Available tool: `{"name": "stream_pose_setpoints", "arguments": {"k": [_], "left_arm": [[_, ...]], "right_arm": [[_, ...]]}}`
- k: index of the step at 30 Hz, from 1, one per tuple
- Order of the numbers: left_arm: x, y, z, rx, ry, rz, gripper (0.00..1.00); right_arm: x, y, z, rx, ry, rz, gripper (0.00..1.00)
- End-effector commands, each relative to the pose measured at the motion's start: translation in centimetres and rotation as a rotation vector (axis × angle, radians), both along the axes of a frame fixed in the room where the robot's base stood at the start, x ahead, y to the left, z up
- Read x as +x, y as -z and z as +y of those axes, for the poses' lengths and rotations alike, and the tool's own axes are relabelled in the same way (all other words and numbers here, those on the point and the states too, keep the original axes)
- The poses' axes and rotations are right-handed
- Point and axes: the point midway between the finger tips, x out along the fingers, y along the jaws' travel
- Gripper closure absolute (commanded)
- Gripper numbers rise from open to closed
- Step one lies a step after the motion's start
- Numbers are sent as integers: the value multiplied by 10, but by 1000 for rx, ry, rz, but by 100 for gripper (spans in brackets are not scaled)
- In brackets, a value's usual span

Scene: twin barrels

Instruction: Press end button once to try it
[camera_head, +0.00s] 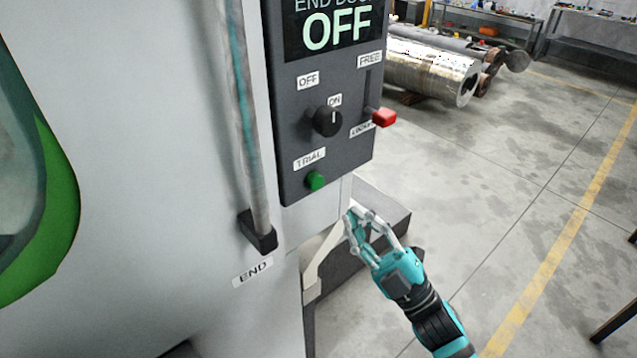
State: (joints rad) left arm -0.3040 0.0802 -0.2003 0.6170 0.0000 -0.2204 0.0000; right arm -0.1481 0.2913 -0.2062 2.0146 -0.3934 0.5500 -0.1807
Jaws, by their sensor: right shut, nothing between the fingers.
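A dark control panel (290,125) is fixed to the front of a white machine, with a screen (335,28) at its top reading "OFF". A green button (316,181) labelled "TRIAL" sits at the panel's lower left. Above it is a black knob (327,121) between "OFF" and "ON" labels. A red lever (384,117) is at the panel's right edge, beside the "LOCKED" label. My right gripper (352,217) is shut and empty, below and to the right of the green button and apart from it. My left gripper is not in view.
A grey tray-like box (385,205) juts out behind my right gripper. Metal cylinders (430,72) lie on the floor at the back. The floor to the right is open.

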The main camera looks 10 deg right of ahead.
Motion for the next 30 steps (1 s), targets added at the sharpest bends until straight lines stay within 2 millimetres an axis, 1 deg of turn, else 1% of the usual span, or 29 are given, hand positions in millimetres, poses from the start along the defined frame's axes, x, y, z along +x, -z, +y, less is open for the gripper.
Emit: {"name": "stream_pose_setpoints", "arguments": {"k": [1, 6, 13, 18, 30], "left_arm": [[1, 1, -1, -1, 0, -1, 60], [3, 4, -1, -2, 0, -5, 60], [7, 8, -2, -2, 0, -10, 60], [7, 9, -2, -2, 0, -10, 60], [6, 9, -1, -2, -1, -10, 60]], "right_arm": [[7, 0, 4, 2, 0, -2, 100], [28, 0, 18, 0, 0, -2, 100], [48, 1, 32, 0, 0, 0, 100], [54, 0, 36, -1, 1, -1, 100], [55, 0, 36, -1, 0, 0, 100]]}}
